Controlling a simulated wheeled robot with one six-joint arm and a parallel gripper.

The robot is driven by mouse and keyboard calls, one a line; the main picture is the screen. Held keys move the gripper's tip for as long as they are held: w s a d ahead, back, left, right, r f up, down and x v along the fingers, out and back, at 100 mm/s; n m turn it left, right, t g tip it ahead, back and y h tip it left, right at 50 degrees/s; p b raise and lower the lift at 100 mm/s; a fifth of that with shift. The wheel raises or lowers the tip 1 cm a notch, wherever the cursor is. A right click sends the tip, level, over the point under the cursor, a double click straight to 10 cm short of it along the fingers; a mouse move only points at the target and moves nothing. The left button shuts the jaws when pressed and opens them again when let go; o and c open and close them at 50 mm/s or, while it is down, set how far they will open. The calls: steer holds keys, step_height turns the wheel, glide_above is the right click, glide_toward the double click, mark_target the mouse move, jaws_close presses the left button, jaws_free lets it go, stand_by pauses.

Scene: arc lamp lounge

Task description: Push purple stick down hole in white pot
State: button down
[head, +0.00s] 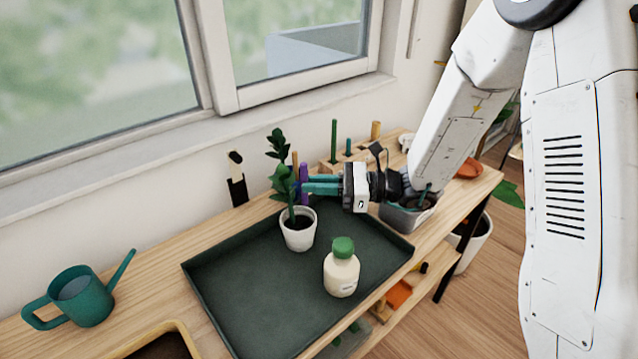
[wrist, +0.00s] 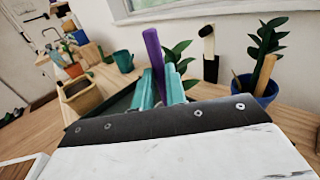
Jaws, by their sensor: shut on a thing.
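The purple stick (head: 304,184) is upright between the teal fingertips of my gripper (head: 312,186). In the wrist view the stick (wrist: 152,50) rises above the fingers (wrist: 160,88), leaning slightly left. The white pot (head: 299,236) stands on the dark green tray, with dark soil and a leafy plant (head: 284,182). My gripper reaches in from the right, just above the pot's rim. The stick's lower end is close over the right part of the pot; I cannot tell whether it enters the soil. The hole is not visible. The wrist view hides the pot behind my gripper.
A cream bottle with a green cap (head: 342,270) stands on the tray (head: 250,305), in front of the pot. A blue pot (wrist: 266,90) with a taller plant and wooden stick stands near the wall. A green watering can (head: 82,298) is at left. A grey planter (head: 408,218) is at right.

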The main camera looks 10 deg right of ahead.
steer(key=shift+d+r, duration=0.1)
steer(key=shift+f, duration=2.95)
steer(key=shift+f, duration=1)
steer(key=shift+s+f, duration=0.15)
steer(key=shift+f, duration=0.7)
steer(key=c, duration=1.4)
jaws_free()
steer(key=shift+d, duration=0.15)
steer(key=shift+c, duration=0.2)
steer(key=shift+o, duration=0.5)
steer(key=shift+f, duration=0.1)
step_height(320, 180, up, 10)
steer(key=shift+a+f, duration=0.15)
steer(key=shift+a, duration=0.05)
